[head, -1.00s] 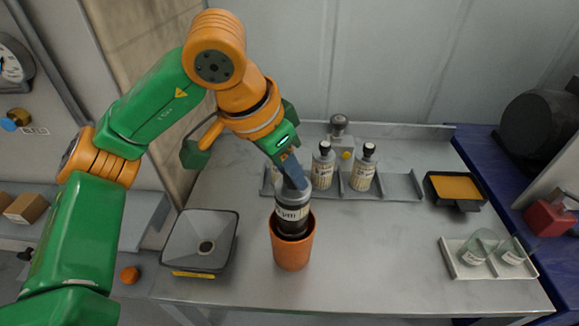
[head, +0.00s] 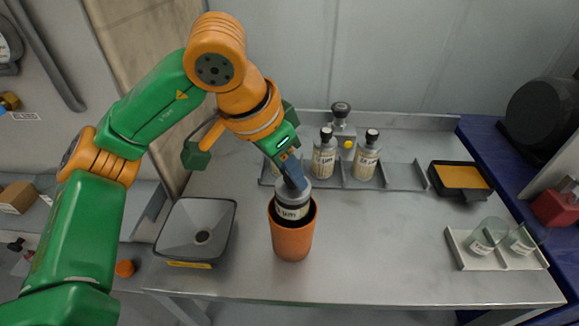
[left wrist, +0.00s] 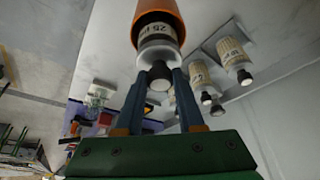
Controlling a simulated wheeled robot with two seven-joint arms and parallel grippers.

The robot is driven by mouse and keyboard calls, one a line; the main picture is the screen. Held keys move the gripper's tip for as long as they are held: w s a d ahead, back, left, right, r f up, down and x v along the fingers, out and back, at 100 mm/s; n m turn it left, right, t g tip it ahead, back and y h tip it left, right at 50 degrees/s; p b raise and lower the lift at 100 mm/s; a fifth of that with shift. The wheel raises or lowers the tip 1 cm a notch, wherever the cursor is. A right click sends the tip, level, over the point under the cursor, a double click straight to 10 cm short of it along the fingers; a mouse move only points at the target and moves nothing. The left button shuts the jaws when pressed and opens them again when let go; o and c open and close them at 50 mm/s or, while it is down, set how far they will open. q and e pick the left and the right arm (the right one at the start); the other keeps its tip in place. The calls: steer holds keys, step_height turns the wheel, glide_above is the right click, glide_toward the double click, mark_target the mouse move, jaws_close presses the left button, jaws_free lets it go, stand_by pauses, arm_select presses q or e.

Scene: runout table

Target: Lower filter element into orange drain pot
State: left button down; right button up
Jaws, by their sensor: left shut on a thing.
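The filter element (head: 294,203), a grey-topped cylinder with a pale printed label and a dark lower part, stands partly inside the orange drain pot (head: 292,241). Its lower part is hidden by the pot wall. My left gripper (head: 296,181) is shut on the top of the filter element from above. In the left wrist view the two blue fingers are on either side of a dark knob on the filter element (left wrist: 158,55), whose label is at the mouth of the orange drain pot (left wrist: 158,14). My right gripper is not in view.
A grey square funnel tray (head: 182,225) stands left of the pot. Several labelled bottles (head: 324,160) stand in a grey rack behind. A black tray with orange content (head: 432,182) and a white tray with glass beakers (head: 466,262) are at the right. The table's front middle is clear.

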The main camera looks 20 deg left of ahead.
arm_select(q)
steer(key=shift+f+b, duration=1.35)
steer(key=shift+f, duration=0.35)
steer(key=shift+c, duration=2.2)
jaws_free()
steer(key=v, duration=0.7)
steer(key=shift+s+r, duration=0.1)
